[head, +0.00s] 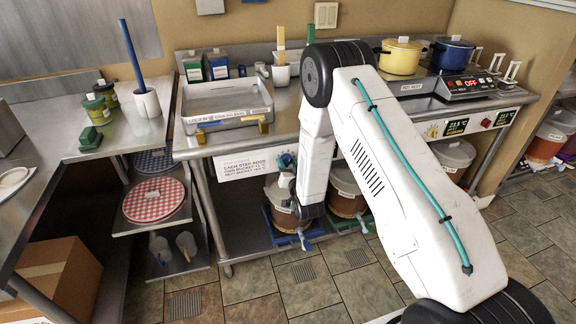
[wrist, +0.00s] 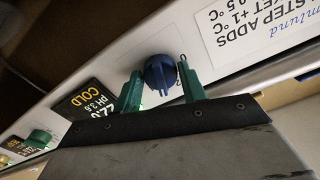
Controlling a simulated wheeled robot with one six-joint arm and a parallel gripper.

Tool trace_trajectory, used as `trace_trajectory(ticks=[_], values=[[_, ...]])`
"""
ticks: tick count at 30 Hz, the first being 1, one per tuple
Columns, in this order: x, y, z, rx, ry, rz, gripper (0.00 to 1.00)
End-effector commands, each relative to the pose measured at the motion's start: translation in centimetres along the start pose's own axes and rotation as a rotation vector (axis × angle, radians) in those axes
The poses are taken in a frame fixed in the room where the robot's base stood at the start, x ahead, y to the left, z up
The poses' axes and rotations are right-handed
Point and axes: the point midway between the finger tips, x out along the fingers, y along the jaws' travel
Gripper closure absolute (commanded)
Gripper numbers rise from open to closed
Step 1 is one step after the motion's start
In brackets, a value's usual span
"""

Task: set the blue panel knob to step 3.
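The blue panel knob (wrist: 160,82) is on the pale front panel in the wrist view, which shows the panel's lettering upside down. Its raised ridge points down toward my gripper in that picture. My gripper (wrist: 160,70) has two green fingers, one on each side of the knob, with the knob between them. Gaps show between the fingers and the knob, so the gripper looks open. In the head view my arm hides part of the panel, and the fingers are hard to make out.
A white label (wrist: 255,35) about step adds is beside the knob; it also shows in the head view (head: 248,164). A green knob (wrist: 40,138) is farther along the panel. The steel bench holds a metal tray (head: 226,104). Buckets (head: 347,199) stand below it.

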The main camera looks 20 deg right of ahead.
Motion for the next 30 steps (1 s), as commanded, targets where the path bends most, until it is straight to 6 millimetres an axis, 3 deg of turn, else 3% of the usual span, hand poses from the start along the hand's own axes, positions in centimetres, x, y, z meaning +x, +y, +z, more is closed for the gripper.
trace_trajectory(ticks=[2, 12, 24, 30], values=[[0.0, 0.0, 0.0, 0.0, 0.0, 0.0, 0.4], [-0.4, 0.0, 0.0, -0.001, -0.001, 0.0, 0.4], [-6.6, 0.0, 0.1, 0.0, -0.003, 0.001, 0.4], [-7.8, 0.0, 0.0, 0.0, 0.0, 0.0, 0.4]])
